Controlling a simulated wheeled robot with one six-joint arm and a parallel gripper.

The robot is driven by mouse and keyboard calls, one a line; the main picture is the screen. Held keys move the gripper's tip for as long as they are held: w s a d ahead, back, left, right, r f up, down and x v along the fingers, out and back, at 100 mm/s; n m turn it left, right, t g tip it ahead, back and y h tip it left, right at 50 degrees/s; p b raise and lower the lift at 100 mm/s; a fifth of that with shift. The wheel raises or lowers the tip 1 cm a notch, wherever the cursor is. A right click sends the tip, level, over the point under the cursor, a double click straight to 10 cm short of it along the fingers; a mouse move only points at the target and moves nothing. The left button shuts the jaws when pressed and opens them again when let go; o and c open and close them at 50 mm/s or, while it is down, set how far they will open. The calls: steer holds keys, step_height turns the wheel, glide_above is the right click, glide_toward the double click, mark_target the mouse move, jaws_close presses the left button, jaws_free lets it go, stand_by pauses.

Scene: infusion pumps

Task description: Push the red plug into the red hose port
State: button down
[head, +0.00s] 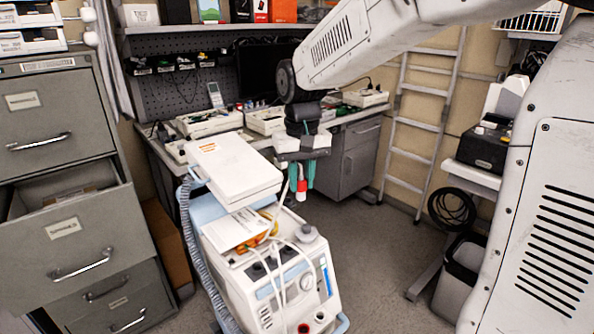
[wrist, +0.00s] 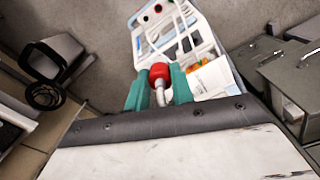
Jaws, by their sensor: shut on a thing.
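My gripper (head: 302,178) has green fingers and is shut on the red plug (head: 302,187), held in the air above and behind the white pump unit (head: 215,285). The red hose port (head: 304,328) is low on the pump's front, at the bottom edge of the head view. It also shows near the top of the wrist view (wrist: 158,8). Plug and port are well apart.
A grey filing cabinet (head: 60,190) with an open drawer stands at left. A workbench (head: 345,117) and a ladder (head: 421,120) are behind. Floor right of the pump (head: 385,265) is clear.

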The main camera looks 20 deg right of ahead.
steer(key=s, duration=0.4)
steer(key=f, duration=4.3)
steer(key=shift+a+f, duration=0.25)
steer(key=shift+f, duration=0.15)
steer(key=shift+s, duration=0.15)
steer(key=shift+f, duration=1.55)
steer(key=c, duration=1.1)
jaws_free()
steer(key=shift+r, duration=0.1)
